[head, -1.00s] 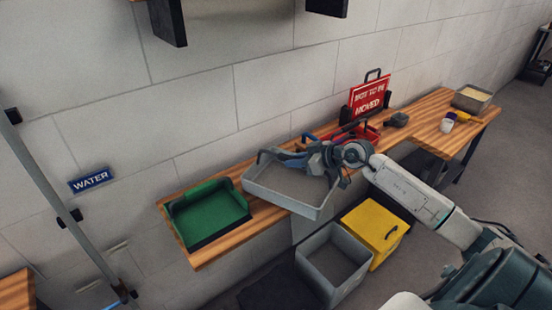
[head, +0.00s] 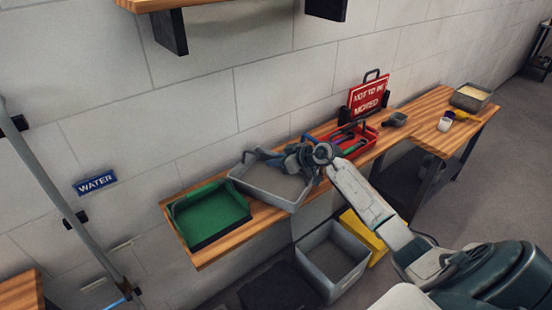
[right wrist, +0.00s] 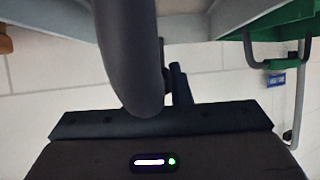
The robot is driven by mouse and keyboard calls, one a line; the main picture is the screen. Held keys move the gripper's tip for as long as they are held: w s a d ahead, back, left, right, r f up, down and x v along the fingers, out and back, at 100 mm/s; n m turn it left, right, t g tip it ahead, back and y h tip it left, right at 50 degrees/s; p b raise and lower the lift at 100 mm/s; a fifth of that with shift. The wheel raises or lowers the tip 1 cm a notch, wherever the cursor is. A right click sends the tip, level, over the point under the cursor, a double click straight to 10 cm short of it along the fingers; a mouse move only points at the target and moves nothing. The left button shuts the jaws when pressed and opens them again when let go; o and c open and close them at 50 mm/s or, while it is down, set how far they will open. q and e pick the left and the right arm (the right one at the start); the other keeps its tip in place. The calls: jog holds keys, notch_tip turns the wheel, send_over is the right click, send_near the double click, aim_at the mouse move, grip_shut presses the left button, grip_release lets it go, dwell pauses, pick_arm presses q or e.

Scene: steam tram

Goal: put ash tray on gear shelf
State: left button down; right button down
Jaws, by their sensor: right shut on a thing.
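The ash tray, a grey shallow rectangular tray (head: 270,183), shows in the head view over the wooden bench, just right of the green tray. My right gripper (head: 307,160) is shut on its right end, seemingly by a handle. In the right wrist view a dark curved handle (right wrist: 130,50) is close to the camera, with the tray's grey side (right wrist: 235,15) above. I cannot tell whether the tray touches the bench. A wooden wall shelf (head: 160,4) on dark brackets is cut off at the top; I cannot tell if it is the gear shelf. My left gripper is not in view.
The bench (head: 440,108) bears a green tray (head: 208,212), a red tool tray (head: 352,142), a red sign (head: 367,97), a dark scoop (head: 396,119) and a bin of pale material (head: 470,97). Below stand a grey bin (head: 332,258) and a yellow box (head: 362,230).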

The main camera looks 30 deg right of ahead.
jog(key=c, duration=1.3)
grip_release()
jog(key=shift+s, duration=0.1)
jog(key=b+v, duration=0.2)
jog(key=v, duration=0.8)
jog(key=shift+s+d+r, duration=0.1)
jog(key=shift+s, duration=0.05)
jog(key=shift+v, duration=0.75)
jog(key=shift+r, duration=0.1)
